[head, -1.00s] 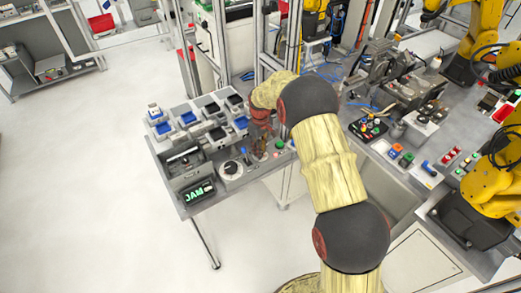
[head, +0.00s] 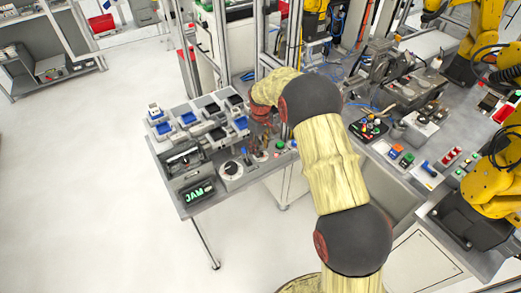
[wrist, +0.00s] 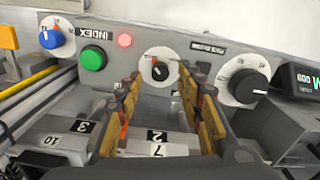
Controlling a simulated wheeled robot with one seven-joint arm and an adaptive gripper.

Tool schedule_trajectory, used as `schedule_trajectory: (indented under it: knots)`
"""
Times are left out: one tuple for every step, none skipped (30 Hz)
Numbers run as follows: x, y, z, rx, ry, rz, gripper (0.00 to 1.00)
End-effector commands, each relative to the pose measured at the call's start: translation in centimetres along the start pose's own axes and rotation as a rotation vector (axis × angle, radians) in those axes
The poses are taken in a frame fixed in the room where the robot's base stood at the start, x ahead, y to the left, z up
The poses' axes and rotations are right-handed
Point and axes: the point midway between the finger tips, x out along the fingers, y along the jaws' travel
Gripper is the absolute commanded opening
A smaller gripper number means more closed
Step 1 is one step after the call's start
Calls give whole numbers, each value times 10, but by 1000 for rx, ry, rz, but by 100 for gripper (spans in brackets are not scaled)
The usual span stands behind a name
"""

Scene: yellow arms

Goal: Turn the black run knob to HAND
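A small black knob (wrist: 158,70) on a round white dial is on the grey panel in the wrist view, with an orange mark above it. A larger black knob (wrist: 250,86) on a white dial is to its right; it also shows in the head view (head: 231,169). The dial lettering is too small to read, so I cannot tell which is the run knob. My gripper (wrist: 158,92) is open, with tan-padded fingers either side of the small knob in the picture; I see no contact. In the head view my gripper (head: 262,116) is over the panel, partly hidden by the wrist.
In the wrist view, a green button (wrist: 93,58), a red lamp (wrist: 124,40) and a blue knob (wrist: 50,38) are left of the small knob. The JAM display (head: 198,193) is at the bench's front corner.

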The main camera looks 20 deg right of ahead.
Motion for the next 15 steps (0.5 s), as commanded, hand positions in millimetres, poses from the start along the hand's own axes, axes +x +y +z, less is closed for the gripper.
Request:
schedule_trajectory:
  knots:
    - [-11, 1, -1, 0, 4, 2, 37]
    - [-18, 1, -1, 0, 5, 3, 37]
    - [-26, 1, -1, 0, 4, 2, 37]
    - [-32, 0, -1, 0, 4, 2, 37]
    - [-38, 0, -1, 0, 4, 2, 37]
    - [-46, 0, -1, 0, 3, 2, 37]
    - [-53, 0, -1, 0, 4, 2, 37]
    - [-59, 0, -1, 0, 4, 2, 37]
    - [-66, 0, -1, 0, 3, 2, 37]
    - [-70, 0, -1, 0, 3, 2, 37]
    - [-75, 0, -1, 0, 2, 1, 37]
    - [-80, 0, -1, 0, 1, 1, 37]
    - [-84, 0, -1, 0, 2, 1, 37]
    - [-88, 0, -1, 0, 2, 1, 37]
    - [-92, 0, -1, 0, 2, 1, 37]
